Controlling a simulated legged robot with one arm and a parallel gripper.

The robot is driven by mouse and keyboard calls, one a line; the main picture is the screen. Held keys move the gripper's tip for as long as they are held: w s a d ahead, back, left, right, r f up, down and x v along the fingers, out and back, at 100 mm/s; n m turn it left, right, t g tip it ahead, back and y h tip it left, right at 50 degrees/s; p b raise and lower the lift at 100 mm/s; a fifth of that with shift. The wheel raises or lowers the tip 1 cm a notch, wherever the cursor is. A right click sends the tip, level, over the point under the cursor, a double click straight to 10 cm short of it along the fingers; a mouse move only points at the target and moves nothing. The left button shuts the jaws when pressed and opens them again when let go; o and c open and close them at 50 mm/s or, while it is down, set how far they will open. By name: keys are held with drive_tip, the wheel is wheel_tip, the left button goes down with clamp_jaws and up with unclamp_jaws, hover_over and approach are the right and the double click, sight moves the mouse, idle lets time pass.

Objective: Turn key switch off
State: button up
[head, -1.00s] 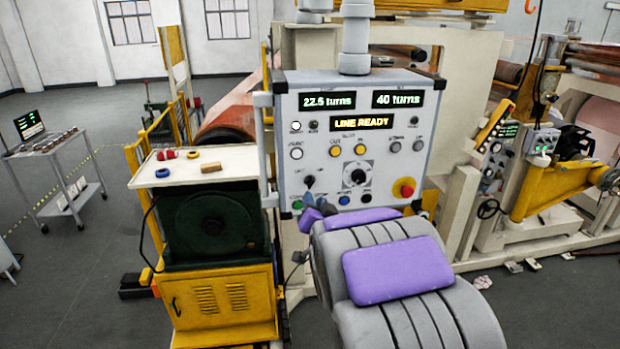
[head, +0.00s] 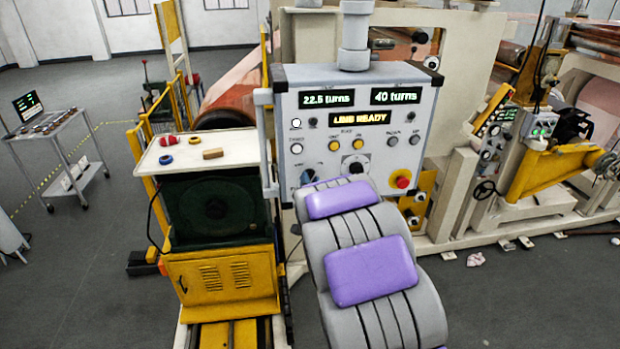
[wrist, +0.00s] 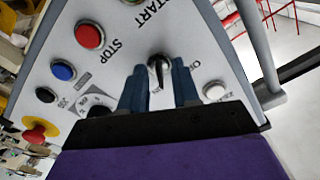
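The key switch (wrist: 158,66) is a small black knob with a pale base on the grey control panel (wrist: 115,50). In the wrist view it sits between the two blue fingers of my gripper (wrist: 160,88), with a narrow gap visible on each side. My gripper is open around the switch; contact cannot be seen. In the head view my gripper (head: 308,178) is at the panel's lower left, and my arm hides the lower middle of the panel (head: 350,98). The panel displays read 22.5 turns, 40 turns and LINE READY.
Near the fingers are a red stop button (wrist: 89,35), a blue button (wrist: 63,71), a white button (wrist: 215,91) and a red-yellow emergency stop (wrist: 40,131). A white tabletop (head: 190,150) with small objects stands left of the panel.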

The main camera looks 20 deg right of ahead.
drive_tip(key=shift+w+d, duration=0.2)
drive_tip(key=shift+w, duration=0.2)
clamp_jaws()
